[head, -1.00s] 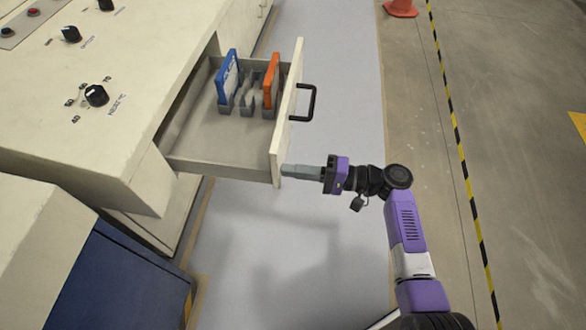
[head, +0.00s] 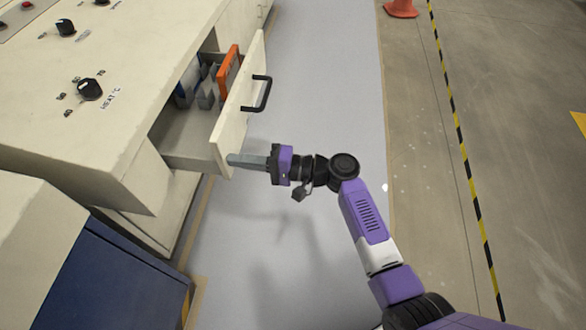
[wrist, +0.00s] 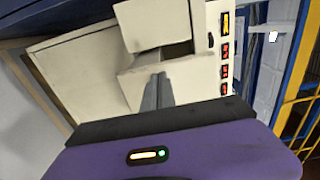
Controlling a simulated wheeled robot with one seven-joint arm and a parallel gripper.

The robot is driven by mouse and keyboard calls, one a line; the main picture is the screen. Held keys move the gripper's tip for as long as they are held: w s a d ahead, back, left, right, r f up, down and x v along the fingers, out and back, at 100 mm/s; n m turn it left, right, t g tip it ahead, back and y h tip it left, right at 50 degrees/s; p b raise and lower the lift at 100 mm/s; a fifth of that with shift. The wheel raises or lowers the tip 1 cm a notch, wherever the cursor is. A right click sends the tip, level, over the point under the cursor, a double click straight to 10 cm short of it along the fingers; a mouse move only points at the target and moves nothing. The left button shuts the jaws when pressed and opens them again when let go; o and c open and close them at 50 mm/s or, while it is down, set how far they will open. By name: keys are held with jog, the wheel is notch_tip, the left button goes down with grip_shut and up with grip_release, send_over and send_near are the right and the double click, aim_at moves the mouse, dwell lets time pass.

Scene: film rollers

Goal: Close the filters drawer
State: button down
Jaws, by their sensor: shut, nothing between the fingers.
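The filters drawer (head: 238,108) is partly open, sticking out of the cream machine's side, with a black handle (head: 257,94) on its front. It holds an orange filter (head: 228,68) and a blue filter (head: 187,84) in grey holders. My gripper (head: 232,159) is shut and empty, its fingertips at the lower near corner of the drawer front, seemingly touching it. In the wrist view the shut fingers (wrist: 157,92) point at a cream panel (wrist: 185,76), and a dark gap shows above that panel.
The cream machine (head: 130,60) with a knob (head: 89,89) on top stands at the left. A dark blue cabinet (head: 120,275) is at the lower left. The light grey floor (head: 325,90) right of the drawer is clear. An orange cone (head: 401,8) stands far back.

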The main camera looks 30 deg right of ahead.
jog(key=b, duration=0.6)
send_over(176, 152)
jog(key=s+d, duration=0.2)
jog(key=s, duration=0.4)
jog(key=shift+s+d+f, duration=0.1)
jog(key=shift+f, duration=0.05)
jog(key=shift+b+x, duration=0.35)
jog(key=shift+x, duration=0.45)
jog(key=shift+r, duration=0.25)
jog(key=shift+a, duration=0.25)
